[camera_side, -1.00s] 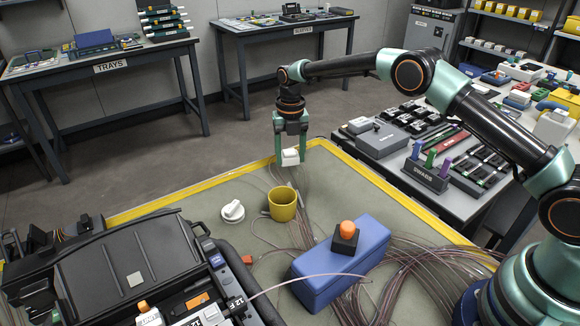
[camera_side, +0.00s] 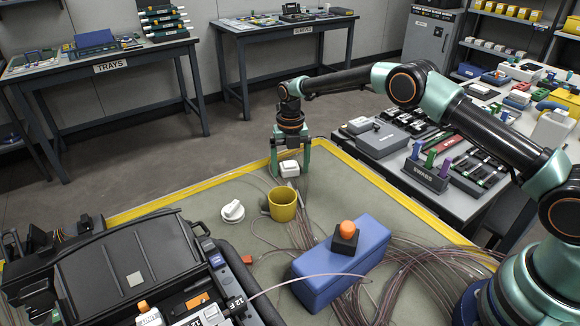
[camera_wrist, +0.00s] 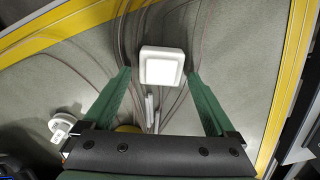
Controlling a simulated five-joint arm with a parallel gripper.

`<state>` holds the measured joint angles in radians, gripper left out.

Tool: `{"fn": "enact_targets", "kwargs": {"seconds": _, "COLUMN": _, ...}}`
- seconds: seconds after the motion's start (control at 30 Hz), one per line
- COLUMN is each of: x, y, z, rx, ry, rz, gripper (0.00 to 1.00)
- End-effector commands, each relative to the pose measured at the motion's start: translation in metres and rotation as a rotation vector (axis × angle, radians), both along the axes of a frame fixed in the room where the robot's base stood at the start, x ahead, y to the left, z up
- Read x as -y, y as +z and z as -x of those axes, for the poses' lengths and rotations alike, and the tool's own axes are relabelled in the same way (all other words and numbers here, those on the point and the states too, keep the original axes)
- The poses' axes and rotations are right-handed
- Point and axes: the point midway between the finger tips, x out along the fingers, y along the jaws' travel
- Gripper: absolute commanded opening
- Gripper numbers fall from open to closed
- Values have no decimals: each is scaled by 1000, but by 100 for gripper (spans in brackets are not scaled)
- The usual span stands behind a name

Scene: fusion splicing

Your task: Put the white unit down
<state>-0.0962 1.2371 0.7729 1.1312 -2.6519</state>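The white unit (camera_side: 289,169) is a small white block near the far corner of the work mat (camera_side: 206,196), just behind the yellow cup. It appears to rest on the mat. My gripper (camera_side: 290,173) is right above it with the green fingers spread on either side. In the wrist view, the unit (camera_wrist: 162,67) lies between and beyond the fingertips of my gripper (camera_wrist: 158,77), with clear gaps on both sides. The fingers are open and do not touch it.
A yellow cup (camera_side: 283,205) and a white round piece with a knob (camera_side: 232,211) stand close in front. A blue box (camera_side: 326,280) bears a black block with an orange top (camera_side: 346,236). Thin cables (camera_side: 414,262) loop across the mat. A black case (camera_side: 106,262) fills the left.

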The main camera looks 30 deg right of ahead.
Motion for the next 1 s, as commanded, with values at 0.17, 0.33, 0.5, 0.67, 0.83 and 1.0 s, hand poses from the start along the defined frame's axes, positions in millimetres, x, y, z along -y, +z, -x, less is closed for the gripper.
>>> {"fn": "enact_targets", "kwargs": {"seconds": 0.17, "x": 0, "y": 8, "z": 0, "rx": 1, "ry": 0, "rz": 0, "gripper": 91}}
{"fn": "enact_targets", "kwargs": {"seconds": 0.33, "x": 0, "y": 37, "z": -1, "rx": 4, "ry": 0, "rz": 0, "gripper": 91}}
{"fn": "enact_targets", "kwargs": {"seconds": 0.5, "x": 0, "y": 73, "z": -1, "rx": 4, "ry": 0, "rz": 0, "gripper": 91}}
{"fn": "enact_targets", "kwargs": {"seconds": 0.67, "x": 0, "y": 101, "z": -1, "rx": 4, "ry": 0, "rz": -1, "gripper": 91}}
{"fn": "enact_targets", "kwargs": {"seconds": 0.83, "x": 0, "y": 118, "z": -1, "rx": 1, "ry": 0, "rz": 0, "gripper": 91}}
{"fn": "enact_targets", "kwargs": {"seconds": 1.0, "x": 2, "y": 135, "z": 2, "rx": 14, "ry": -65, "rz": -2, "gripper": 91}}
